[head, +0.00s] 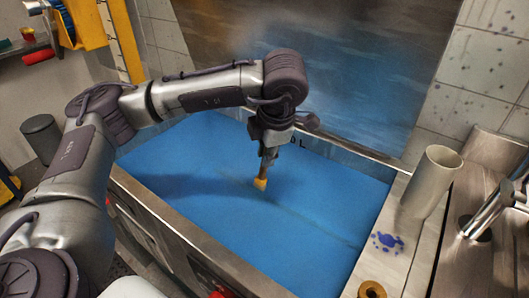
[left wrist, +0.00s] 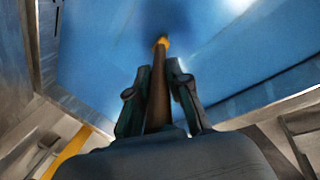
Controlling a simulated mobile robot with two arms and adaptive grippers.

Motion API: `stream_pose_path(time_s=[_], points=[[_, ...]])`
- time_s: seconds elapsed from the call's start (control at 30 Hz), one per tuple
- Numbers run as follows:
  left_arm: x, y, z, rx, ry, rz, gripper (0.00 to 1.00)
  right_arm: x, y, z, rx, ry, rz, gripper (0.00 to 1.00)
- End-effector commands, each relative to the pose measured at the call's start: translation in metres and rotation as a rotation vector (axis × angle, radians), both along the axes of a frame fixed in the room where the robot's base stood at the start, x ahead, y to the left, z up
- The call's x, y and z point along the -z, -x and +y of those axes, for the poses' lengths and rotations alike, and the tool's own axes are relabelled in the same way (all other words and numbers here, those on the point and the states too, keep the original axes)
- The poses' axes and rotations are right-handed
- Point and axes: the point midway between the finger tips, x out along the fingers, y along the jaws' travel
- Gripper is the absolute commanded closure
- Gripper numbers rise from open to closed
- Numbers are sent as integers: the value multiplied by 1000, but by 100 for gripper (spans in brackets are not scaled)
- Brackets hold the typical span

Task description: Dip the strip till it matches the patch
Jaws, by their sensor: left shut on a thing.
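A wide metal-rimmed vat holds a flat blue surface (head: 215,165) that looks like dye. My left gripper (head: 268,152) is over the vat, pointing down, shut on a brown stick with a yellow-orange tip (head: 261,184). In the left wrist view the brown stick (left wrist: 158,95) runs between the fingers (left wrist: 155,88), its tip (left wrist: 162,41) against the blue. I cannot tell whether the tip touches the surface, or whether it is the strip. A dark blue splotch (head: 388,241) lies on the right ledge; I cannot tell whether it is the patch. My right gripper is not in view.
A pale upright cylinder (head: 432,183) stands on the right ledge, with a brown ring-shaped item (head: 372,289) at its near end. A metal tap (head: 489,211) is farther right. The vat's near rim (head: 190,232) and a tall back panel (head: 320,70) bound the vat.

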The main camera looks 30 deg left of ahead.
Motion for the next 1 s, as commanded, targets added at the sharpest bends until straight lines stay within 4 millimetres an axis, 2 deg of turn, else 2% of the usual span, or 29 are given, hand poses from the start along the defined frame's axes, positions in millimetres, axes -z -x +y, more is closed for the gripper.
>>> stream_pose_path(time_s=[0.1, 0.73, 1.0], points=[[-20, 0, 0, 0, 1, -2, 100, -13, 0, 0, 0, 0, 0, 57], [-109, 0, 0, 0, 1, -2, 100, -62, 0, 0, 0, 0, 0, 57], [-148, 0, 0, 0, 1, -2, 100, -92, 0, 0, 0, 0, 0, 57]])
